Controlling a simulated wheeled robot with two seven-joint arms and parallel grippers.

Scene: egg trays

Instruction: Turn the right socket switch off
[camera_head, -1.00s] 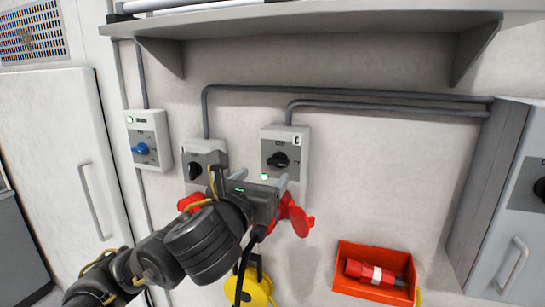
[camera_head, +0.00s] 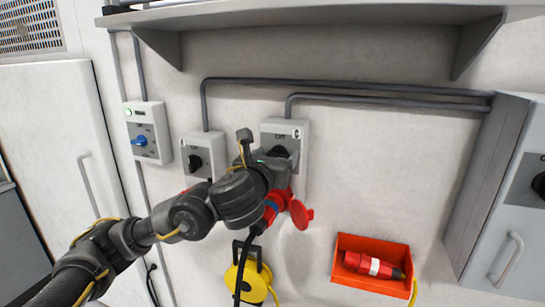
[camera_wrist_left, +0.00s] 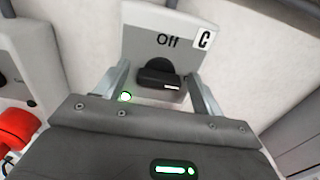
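The right socket (camera_head: 299,127) is a grey wall box marked "C", with a black rotary switch (camera_head: 281,152) and a red outlet below. The box (camera_wrist_left: 140,20) also shows in the left wrist view. There its switch (camera_wrist_left: 158,78) lies roughly level, its white mark at the right, under the word "Off". My left gripper (camera_head: 272,158) is in front of the switch and hides part of the box. In the wrist view its fingers (camera_wrist_left: 158,84) are open, one on each side of the switch; contact cannot be told. My right gripper is not in view.
A similar socket (camera_head: 202,143) is just left, and a box with a blue knob (camera_head: 147,118) is further left. A shelf (camera_head: 320,22) is above. A red bin (camera_head: 370,282) and a yellow reel (camera_head: 251,282) are below. A grey cabinet (camera_head: 497,185) stands right.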

